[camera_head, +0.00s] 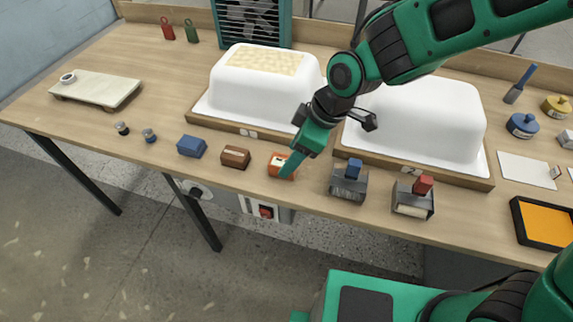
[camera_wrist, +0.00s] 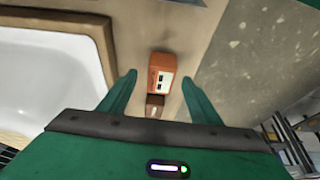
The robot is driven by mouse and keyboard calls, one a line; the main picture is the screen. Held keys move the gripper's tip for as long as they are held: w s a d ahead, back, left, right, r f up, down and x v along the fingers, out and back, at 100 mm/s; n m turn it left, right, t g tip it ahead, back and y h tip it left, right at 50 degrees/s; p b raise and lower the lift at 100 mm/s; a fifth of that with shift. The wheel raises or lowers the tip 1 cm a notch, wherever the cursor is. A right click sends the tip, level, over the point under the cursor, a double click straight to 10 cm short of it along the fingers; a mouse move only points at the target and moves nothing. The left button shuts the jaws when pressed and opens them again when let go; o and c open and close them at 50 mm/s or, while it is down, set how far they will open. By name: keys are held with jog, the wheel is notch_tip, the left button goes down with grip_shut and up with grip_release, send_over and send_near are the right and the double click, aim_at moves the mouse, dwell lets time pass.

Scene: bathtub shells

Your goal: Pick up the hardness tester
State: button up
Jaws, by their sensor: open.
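The hardness tester looks to be the small orange box with a pale panel (camera_head: 277,161), standing near the table's front edge. In the wrist view, the orange box (camera_wrist: 164,65) shows its panel with dark marks between my two fingers. My gripper (camera_head: 291,165) points down at it, and its green fingers partly cover the box's right side. In the wrist view, my gripper (camera_wrist: 158,78) is open, with a gap visible on each side of the box. I cannot tell how far the fingertips are above the table.
A brown block (camera_head: 235,157) and a blue block (camera_head: 191,146) stand left of the orange box. A grey tool with a blue handle (camera_head: 348,184) stands to its right. Two white tub shells (camera_head: 262,95) (camera_head: 432,120) stand behind.

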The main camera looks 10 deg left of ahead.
jog(key=x, duration=0.5)
jog(key=shift+a+r, duration=0.1)
jog(key=shift+a, duration=0.05)
jog(key=c, duration=1.3)
